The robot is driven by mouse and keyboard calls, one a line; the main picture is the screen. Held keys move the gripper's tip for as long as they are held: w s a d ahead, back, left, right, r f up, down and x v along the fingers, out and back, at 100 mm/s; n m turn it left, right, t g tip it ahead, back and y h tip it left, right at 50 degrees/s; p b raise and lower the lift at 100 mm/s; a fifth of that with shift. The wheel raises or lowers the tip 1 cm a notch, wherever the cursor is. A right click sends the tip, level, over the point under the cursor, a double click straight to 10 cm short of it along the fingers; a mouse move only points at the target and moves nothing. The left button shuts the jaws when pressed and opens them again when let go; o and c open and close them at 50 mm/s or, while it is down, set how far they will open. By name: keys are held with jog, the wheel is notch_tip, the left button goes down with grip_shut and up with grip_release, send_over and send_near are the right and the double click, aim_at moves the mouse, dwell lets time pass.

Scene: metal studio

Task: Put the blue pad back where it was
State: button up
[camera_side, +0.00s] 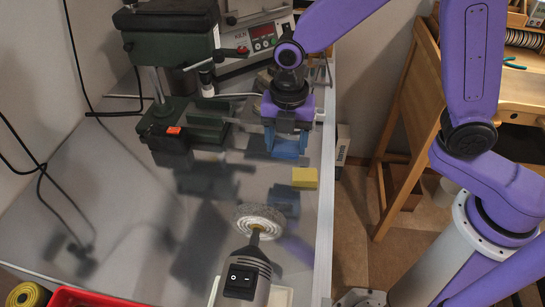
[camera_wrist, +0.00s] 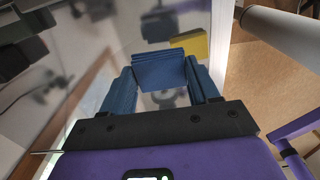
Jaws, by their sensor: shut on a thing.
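My gripper (camera_side: 287,143) is shut on the blue pad (camera_side: 286,151), over the right part of the shiny metal table. In the wrist view the blue pad (camera_wrist: 162,72) lies between the two blue fingers of my gripper (camera_wrist: 161,80). A blue reflection on the table, well below the pad in the side view, suggests that the pad is held above the surface. The fingers are also blue, so the pad's exact edges are hard to tell in the side view.
A yellow block (camera_side: 305,178) sits near the table's right edge; it also shows in the wrist view (camera_wrist: 190,43). A polishing wheel (camera_side: 259,220) on a grey motor (camera_side: 247,270) stands in front. A green drill press (camera_side: 172,60) stands at the back left. The table's left middle is clear.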

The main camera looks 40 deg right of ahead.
aim_at(272, 169)
jog(key=f, duration=0.1)
jog(key=w+a+f, duration=0.1)
jog(key=w+f, duration=0.1)
jog(key=shift+w+a+f, duration=0.25)
jog(key=shift+w+f, duration=0.1)
jog(key=shift+f, duration=1.6)
jog(key=shift+f, duration=0.1)
jog(key=o, duration=1.1)
notch_tip(272, 169, up, 12)
jog(key=s+d+m, duration=0.4)
jog(key=s+d, duration=0.2)
jog(key=s, duration=0.2)
jog(key=s+d+m, duration=0.5)
jog(key=s+d, duration=0.1)
jog(key=s, duration=0.1)
jog(key=s+d+m, duration=0.5)
jog(key=s+d, duration=0.1)
jog(key=s, duration=0.2)
jog(key=shift+s+d+r, duration=0.1)
jog(key=shift+s+r, duration=0.25)
jog(key=shift+r, duration=0.05)
